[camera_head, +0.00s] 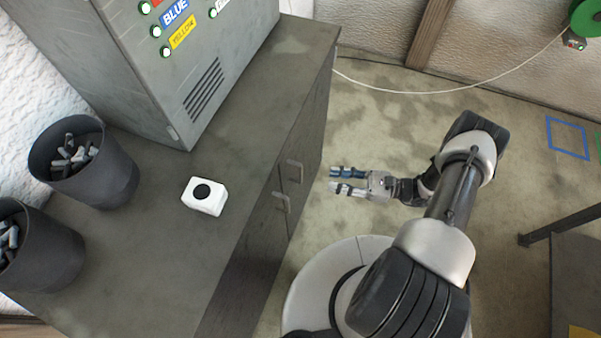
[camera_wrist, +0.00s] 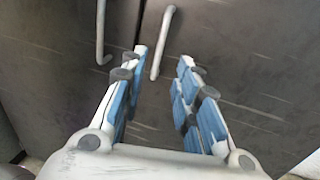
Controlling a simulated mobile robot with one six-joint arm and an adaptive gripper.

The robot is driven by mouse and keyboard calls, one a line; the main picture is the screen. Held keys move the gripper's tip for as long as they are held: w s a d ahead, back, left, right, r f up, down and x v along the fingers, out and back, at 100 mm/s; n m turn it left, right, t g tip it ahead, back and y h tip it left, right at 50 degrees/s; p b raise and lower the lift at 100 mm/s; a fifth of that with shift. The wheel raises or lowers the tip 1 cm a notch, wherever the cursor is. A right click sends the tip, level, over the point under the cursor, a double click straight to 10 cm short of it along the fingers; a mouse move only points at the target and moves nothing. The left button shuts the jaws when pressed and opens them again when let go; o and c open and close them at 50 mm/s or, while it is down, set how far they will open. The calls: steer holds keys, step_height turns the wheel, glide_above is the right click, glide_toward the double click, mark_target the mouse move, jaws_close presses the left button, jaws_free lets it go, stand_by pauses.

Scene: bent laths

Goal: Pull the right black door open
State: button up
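The cabinet's dark front has two doors side by side, and both look shut. The right black door (camera_wrist: 235,50) fills the middle and right of the wrist view; in the head view it is the farther door (camera_head: 312,140). Its pale bar handle (camera_wrist: 162,42) shows just beyond my fingertips, between their lines; it also shows in the head view (camera_head: 295,171). The left door's handle (camera_wrist: 101,30) is left of the seam. My gripper (camera_head: 336,180) is open and empty, pointing at the doors, with a gap to the handles. Its blue-padded fingers (camera_wrist: 163,62) are spread.
On the cabinet top (camera_head: 245,130) stand a grey box (camera_head: 150,60) with colour labels, a white block with a black button (camera_head: 205,196) and two dark bins (camera_head: 105,175). A pale cable (camera_head: 440,90) lies on the floor beyond my arm. Floor right of the doors is clear.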

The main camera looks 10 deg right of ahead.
mark_target(300, 181)
steer(key=x, duration=1.1)
steer(key=shift+w+a, duration=0.1)
steer(key=shift+a, duration=0.2)
jaws_close()
